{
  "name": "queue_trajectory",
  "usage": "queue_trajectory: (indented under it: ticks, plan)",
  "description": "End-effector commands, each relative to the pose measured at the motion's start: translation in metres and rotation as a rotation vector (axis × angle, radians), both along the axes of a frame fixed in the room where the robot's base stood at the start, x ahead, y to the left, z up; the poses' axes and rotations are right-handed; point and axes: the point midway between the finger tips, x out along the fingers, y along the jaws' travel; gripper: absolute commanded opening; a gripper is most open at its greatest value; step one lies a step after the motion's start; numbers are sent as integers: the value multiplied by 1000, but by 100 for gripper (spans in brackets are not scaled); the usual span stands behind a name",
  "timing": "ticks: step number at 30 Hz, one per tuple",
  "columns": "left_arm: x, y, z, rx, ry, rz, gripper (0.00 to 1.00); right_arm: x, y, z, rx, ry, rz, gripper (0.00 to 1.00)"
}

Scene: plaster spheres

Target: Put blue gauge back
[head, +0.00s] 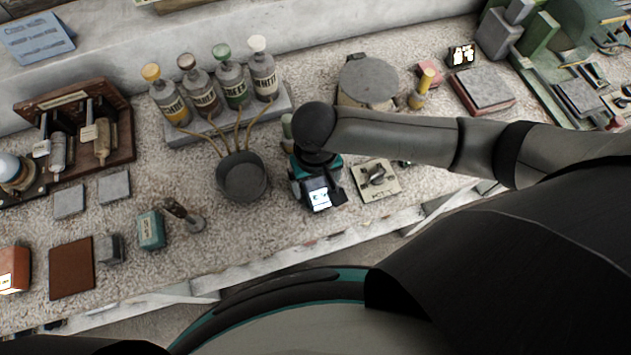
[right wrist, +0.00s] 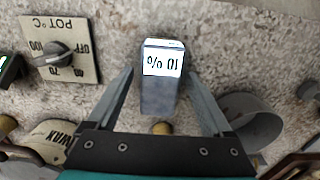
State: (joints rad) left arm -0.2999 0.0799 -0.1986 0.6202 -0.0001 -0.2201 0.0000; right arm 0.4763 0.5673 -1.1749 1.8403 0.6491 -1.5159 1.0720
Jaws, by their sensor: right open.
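The gauge is a dark blue-grey block (right wrist: 158,95) with a lit white face reading "10 %" upside down in the right wrist view. It stands between the two fingers of my right gripper (right wrist: 160,74), which are spread with a gap on each side. In the head view the lit face (head: 319,197) shows just below my right gripper (head: 322,183), whose wrist hides part of the block. My left gripper is not in view.
A dark pot (head: 242,178) with tubes from several labelled bottles stands left of the gauge. A dial plate (head: 389,186) lies close on its right. Two grey square pads (head: 69,202), a teal box (head: 151,229) and a brown pad (head: 71,270) lie further left. The bench's front edge is near.

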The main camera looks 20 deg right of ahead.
Motion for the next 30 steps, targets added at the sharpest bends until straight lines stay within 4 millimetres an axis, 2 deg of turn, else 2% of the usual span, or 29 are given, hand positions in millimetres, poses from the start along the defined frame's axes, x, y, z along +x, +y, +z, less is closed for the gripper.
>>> queue_trajectory:
  ticks: [9,15,21,30]
  plan:
    - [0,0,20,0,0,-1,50,1,1,69,4,-4,0,85]
    - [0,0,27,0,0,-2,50,0,1,103,4,-2,0,85]
    - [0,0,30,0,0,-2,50,0,1,116,2,-1,-1,85]
    - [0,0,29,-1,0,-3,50,0,1,117,2,0,-1,85]
